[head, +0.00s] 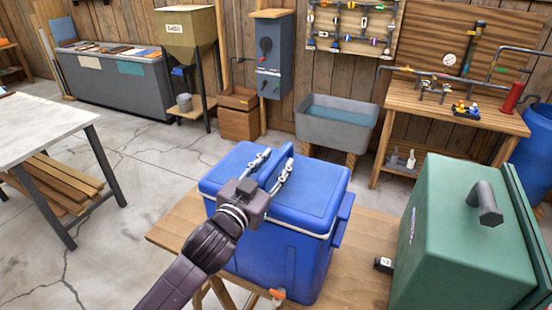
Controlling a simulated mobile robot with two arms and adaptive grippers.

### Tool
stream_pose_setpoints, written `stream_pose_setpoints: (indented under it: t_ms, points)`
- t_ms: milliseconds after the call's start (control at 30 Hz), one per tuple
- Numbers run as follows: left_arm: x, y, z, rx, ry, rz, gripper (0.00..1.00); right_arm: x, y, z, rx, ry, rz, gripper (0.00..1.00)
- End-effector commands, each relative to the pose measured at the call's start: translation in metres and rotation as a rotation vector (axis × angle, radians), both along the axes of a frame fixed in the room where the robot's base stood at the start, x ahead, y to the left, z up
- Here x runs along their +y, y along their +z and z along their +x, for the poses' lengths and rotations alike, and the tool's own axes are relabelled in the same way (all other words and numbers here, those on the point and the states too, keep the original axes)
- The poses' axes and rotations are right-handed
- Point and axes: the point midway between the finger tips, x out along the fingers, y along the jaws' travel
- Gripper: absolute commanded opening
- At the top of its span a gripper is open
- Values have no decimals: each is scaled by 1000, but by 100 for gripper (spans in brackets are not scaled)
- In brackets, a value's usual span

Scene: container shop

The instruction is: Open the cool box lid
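The blue cool box (275,257) stands on a wooden table in the middle of the head view. Its blue lid (318,185) lies flat on top, with a pale seam line below it. A raised blue handle-like piece (284,150) sticks up from the lid. My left gripper (277,161) reaches over the lid from the lower left. Its two silver fingers are spread, one on each side of the raised piece. I cannot tell whether they touch it. The gripper hides part of the lid and the box's front. My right gripper is not in view.
A green case (460,240) with a dark handle stands close on the right of the table (185,232). Behind are a grey sink (336,128) and a workbench (460,110) with pipes. A pale-topped table (40,125) stands left, with open floor between.

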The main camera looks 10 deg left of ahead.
Motion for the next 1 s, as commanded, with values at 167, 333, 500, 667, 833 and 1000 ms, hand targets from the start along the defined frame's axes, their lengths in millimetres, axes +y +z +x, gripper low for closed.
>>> stream_pose_setpoints:
  t_ms: [167, 333, 500, 667, 833, 1000]
  points:
    - [-1, 0, 6, -1, 0, 1, 33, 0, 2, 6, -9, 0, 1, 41]
    - [-1, 0, 5, -1, -1, 1, 33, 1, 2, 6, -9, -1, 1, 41]
    - [-1, 0, 5, -1, 0, 1, 16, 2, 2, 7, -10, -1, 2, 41]
    - [-1, 0, 5, 0, -1, 0, 0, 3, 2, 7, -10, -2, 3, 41]
    - [-1, 0, 5, 0, -1, 0, 0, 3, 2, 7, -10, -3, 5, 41]
    - [-1, 0, 6, 0, -1, -1, 0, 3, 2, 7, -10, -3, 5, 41]
